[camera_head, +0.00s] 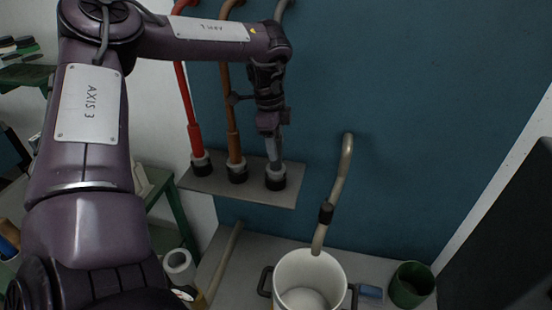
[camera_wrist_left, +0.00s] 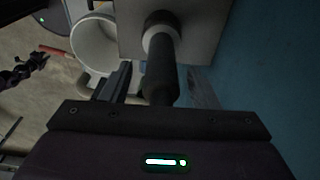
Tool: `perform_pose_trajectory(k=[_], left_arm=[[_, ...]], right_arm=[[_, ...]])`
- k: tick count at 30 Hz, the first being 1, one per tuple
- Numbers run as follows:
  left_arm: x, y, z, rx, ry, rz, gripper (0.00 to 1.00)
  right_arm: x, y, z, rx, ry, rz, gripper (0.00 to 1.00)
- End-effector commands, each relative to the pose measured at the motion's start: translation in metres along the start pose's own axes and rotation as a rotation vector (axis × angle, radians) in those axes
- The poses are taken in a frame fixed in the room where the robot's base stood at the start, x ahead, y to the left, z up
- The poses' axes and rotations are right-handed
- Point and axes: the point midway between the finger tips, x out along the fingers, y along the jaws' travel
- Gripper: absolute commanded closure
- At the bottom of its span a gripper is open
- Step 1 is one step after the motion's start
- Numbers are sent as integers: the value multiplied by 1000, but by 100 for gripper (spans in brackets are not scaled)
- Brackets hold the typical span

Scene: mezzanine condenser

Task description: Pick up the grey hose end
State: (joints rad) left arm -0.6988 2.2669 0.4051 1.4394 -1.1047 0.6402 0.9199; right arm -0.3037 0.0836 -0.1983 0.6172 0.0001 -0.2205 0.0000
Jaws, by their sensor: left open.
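The grey hose end (camera_head: 274,152) stands upright in a black-collared socket (camera_head: 276,181) at the right end of a grey shelf. My left gripper (camera_head: 271,131) comes down over it from above. In the left wrist view the open fingers (camera_wrist_left: 160,85) stand on either side of the hose end (camera_wrist_left: 161,62), which runs between them to its socket. I cannot tell whether a finger touches it. The hose above the gripper is mostly hidden by my arm.
A brown hose (camera_head: 231,118) and a red hose (camera_head: 186,110) stand in sockets left of the grey one on the shelf (camera_head: 222,190). Below are a white bucket (camera_head: 333,266), a bent pipe (camera_head: 341,180) and a green pot (camera_head: 411,285). A blue wall (camera_head: 440,100) closes the back.

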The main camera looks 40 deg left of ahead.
Motion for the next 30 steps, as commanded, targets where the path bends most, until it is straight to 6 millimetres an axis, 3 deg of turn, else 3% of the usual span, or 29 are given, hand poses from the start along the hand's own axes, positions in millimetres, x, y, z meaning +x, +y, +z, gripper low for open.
perform_pose_trajectory(k=[6, 12, 25, 30], left_arm=[[20, 0, 0, 0, 0, 0, 45], [21, 0, 0, 0, 0, -2, 45], [21, 0, 0, 0, 0, -1, 100], [20, -1, 0, 1, 0, -3, 100]], right_arm=[[-10, 0, -2, 0, 2, 0, 64], [-9, 0, -4, 0, 5, 0, 64], [-9, -6, -7, 1, 9, -8, 64], [-9, -6, -7, 1, 9, -8, 64]])
